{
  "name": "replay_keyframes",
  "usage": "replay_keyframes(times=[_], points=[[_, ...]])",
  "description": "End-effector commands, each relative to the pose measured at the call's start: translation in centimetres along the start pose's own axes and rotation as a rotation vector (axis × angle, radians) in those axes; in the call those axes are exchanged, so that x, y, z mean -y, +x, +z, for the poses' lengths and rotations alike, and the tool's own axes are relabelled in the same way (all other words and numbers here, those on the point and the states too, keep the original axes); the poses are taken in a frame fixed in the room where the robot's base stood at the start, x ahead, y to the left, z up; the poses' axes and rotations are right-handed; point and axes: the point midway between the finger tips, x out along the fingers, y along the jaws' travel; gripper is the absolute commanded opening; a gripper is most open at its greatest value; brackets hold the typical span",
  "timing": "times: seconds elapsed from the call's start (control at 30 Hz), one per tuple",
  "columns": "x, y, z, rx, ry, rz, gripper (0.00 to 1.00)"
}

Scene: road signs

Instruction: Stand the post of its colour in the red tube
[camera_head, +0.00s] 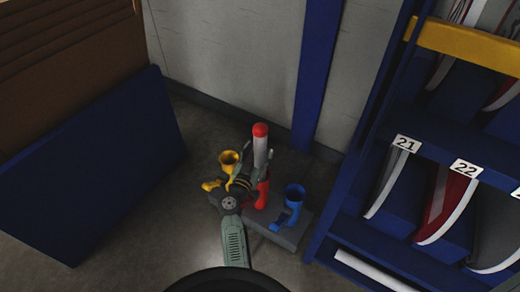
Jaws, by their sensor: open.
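A post (261,150) with a red top and a pale grey-white body stands upright near the middle of the view. Its lower end meets the red tube (262,192) and appears to be inside its mouth, though my gripper partly hides the join. My gripper (259,160) is open, with one finger on each side of the post. I cannot tell whether either finger touches it.
A yellow tube (228,158) stands left of the post and a blue tube (294,193) to the right, both seemingly empty, on a grey base (288,236). A blue panel (90,170) is at left. A blue rack (440,130) of signs is at right.

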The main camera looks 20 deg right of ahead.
Motion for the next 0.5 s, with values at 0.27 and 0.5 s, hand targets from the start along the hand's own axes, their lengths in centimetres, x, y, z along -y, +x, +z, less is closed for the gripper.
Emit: replay_keyframes(times=[0.27,0.5], points=[[0.0,-6.1,0.1,0.002,-0.001,-0.003,0.61],[0.0,-9.7,0.0,0.000,0.000,-0.001,0.61]])
